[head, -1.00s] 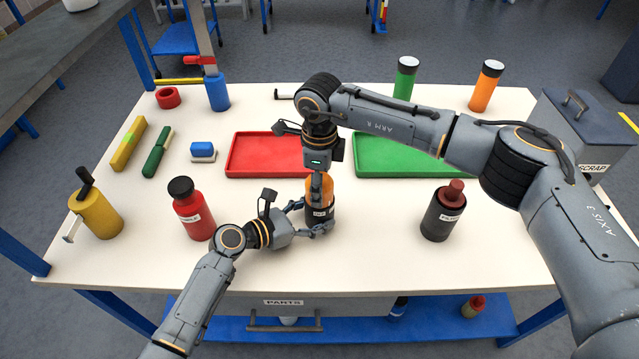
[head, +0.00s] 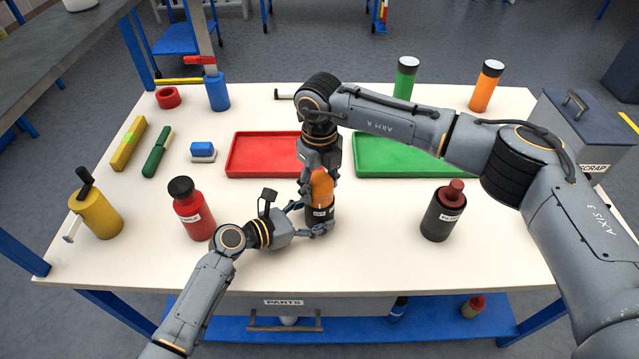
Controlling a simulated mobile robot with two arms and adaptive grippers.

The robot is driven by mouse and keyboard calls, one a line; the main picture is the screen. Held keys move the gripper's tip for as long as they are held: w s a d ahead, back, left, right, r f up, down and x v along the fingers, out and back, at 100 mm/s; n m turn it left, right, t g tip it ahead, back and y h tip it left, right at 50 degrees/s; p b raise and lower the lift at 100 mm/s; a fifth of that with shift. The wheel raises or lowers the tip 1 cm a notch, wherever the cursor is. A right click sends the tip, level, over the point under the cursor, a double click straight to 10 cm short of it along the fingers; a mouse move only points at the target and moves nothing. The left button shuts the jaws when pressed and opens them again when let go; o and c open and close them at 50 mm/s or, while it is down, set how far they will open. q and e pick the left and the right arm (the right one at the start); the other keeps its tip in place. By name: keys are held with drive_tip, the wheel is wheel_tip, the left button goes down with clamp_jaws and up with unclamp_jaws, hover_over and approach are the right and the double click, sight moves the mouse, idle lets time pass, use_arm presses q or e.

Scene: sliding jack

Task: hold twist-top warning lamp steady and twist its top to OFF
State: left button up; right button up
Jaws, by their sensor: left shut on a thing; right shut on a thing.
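The warning lamp (head: 321,190) stands upright on the table near its front middle. It has an orange top and a dark base with a small label too small to read. My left gripper (head: 311,222) comes in from the left and is shut around the dark base. My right gripper (head: 320,176) points down from above and is shut on the orange top. Its fingers hide part of the top, and I cannot tell which position the top is turned to.
A red tray (head: 262,156) and a green tray (head: 412,156) lie behind the lamp. A red bottle (head: 191,212) stands to the left, a dark canister (head: 441,218) to the right. A yellow canister (head: 97,216) is at far left. Table between lamp and dark canister is clear.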

sight(319, 177)
idle(0.5)
drive_tip(key=o, duration=1.2)
wheel_tip(319, 177, up, 12)
use_arm(q)
drive_tip(key=o, duration=1.1)
